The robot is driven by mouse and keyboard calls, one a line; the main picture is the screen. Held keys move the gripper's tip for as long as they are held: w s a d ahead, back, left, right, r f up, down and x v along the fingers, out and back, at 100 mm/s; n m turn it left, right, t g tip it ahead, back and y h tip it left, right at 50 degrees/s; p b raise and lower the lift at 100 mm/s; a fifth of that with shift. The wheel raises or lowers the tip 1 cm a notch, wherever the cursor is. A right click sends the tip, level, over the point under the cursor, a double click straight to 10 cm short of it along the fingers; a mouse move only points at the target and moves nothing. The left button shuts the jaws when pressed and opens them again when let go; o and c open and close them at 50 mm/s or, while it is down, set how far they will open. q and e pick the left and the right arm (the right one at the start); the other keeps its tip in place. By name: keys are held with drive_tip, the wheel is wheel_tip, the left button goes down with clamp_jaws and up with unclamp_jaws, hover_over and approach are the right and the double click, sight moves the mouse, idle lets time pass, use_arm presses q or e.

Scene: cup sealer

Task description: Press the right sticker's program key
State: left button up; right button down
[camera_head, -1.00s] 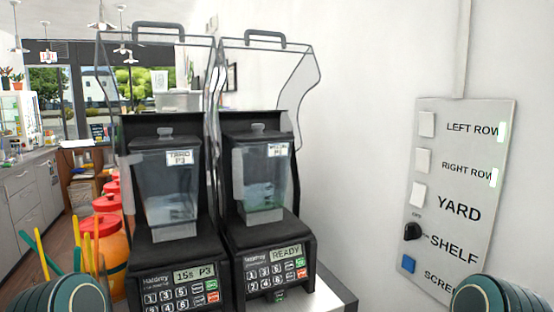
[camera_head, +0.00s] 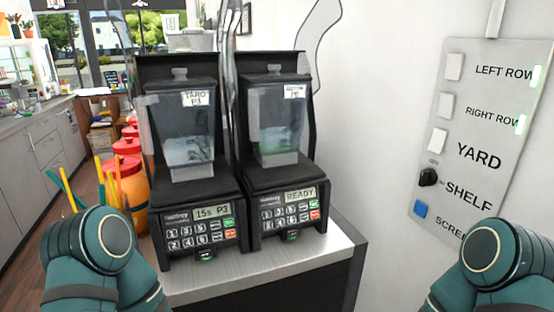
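Two black blenders stand side by side on a metal counter. The right blender (camera_head: 285,180) has a clear jar (camera_head: 280,125) with greenish contents and a white sticker (camera_head: 294,92) whose small text I cannot read surely. Its keypad (camera_head: 287,214) has number keys, a green and a red key, and its display (camera_head: 299,194) reads READY. The left blender (camera_head: 200,195) has a sticker (camera_head: 194,98) reading TARO P3, and its display (camera_head: 212,212) reads 15s P3. My arms show at the lower left and lower right; neither gripper is in view.
A wall panel (camera_head: 480,140) at the right carries white switches, a black knob (camera_head: 428,177) and a blue button (camera_head: 420,209). Red-lidded orange jars (camera_head: 128,170) and coloured straws stand left of the blenders. Bare counter (camera_head: 270,265) shows in front of them.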

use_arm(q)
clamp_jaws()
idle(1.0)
